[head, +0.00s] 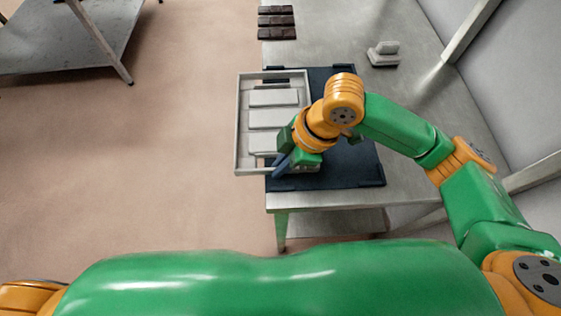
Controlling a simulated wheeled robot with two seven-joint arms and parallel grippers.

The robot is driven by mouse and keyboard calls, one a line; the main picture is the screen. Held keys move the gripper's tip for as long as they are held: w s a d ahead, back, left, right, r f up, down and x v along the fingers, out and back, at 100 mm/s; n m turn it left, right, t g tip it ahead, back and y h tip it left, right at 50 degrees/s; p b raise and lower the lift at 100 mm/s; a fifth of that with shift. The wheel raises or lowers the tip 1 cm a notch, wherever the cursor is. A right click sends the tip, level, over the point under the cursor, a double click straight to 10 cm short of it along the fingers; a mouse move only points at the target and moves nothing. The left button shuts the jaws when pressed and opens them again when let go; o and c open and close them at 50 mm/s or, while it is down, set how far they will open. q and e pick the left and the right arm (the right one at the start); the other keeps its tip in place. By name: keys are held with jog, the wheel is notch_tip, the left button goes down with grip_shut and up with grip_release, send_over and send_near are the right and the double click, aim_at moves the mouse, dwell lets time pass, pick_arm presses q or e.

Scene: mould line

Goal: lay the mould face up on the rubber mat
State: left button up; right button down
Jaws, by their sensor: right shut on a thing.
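The mould (243,125) is a light grey rectangular frame with a rim and three pale rectangular shapes in a row. I cannot tell whether these are hollows or raised backs. It is over the left part of the dark rubber mat (355,172) and sticks out past the table's left edge. Whether it touches the mat is unclear. My right gripper (284,163) is shut on the mould near its front right corner; the wrist hides part of that side. My left gripper is out of view.
The mat lies on a grey metal table (415,180) against a wall. Several dark bars (277,22) lie at the table's far left, and a small grey block-shaped object (384,54) stands behind the mat. Another metal table (70,40) is at the upper left, with open floor between.

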jog(key=c, duration=0.9)
grip_release()
jog(key=shift+f, duration=0.25)
jog(key=shift+s+d+f, duration=0.1)
jog(key=shift+s, duration=0.05)
jog(key=p+v, duration=1.3)
jog(key=v, duration=0.2)
jog(key=shift+r, duration=0.25)
